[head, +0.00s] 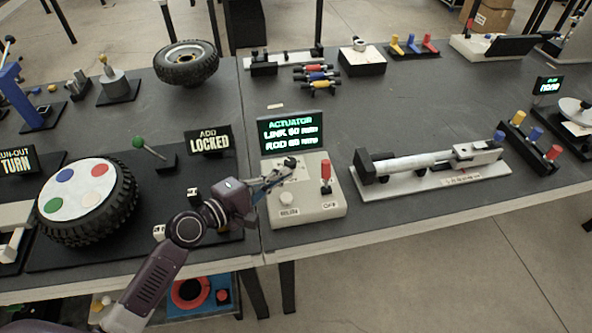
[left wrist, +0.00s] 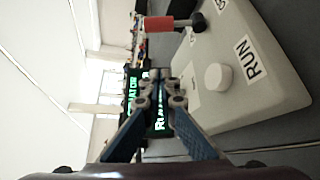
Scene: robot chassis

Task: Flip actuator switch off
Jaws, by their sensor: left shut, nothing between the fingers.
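The actuator switch is a lever with a red handle (head: 325,170) on the right half of a light grey control box (head: 310,208). The lever stands up from the box, with a label that seems to read OFF in front of it. In the left wrist view the red handle (left wrist: 172,24) is at the top, and a RUN label (left wrist: 243,57) is beside a white knob (left wrist: 217,77). My left gripper (head: 287,170) is shut and empty over the left part of the box, to the left of the red handle and apart from it. My right gripper is out of view.
A black display (head: 291,129) headed ACTUATOR stands behind the box. A white cylinder on a plate (head: 430,178) lies to the right. A wheel with coloured dots (head: 88,203) and an ADD LOCKED sign (head: 209,141) are to the left. The tabletop behind the cylinder has free room.

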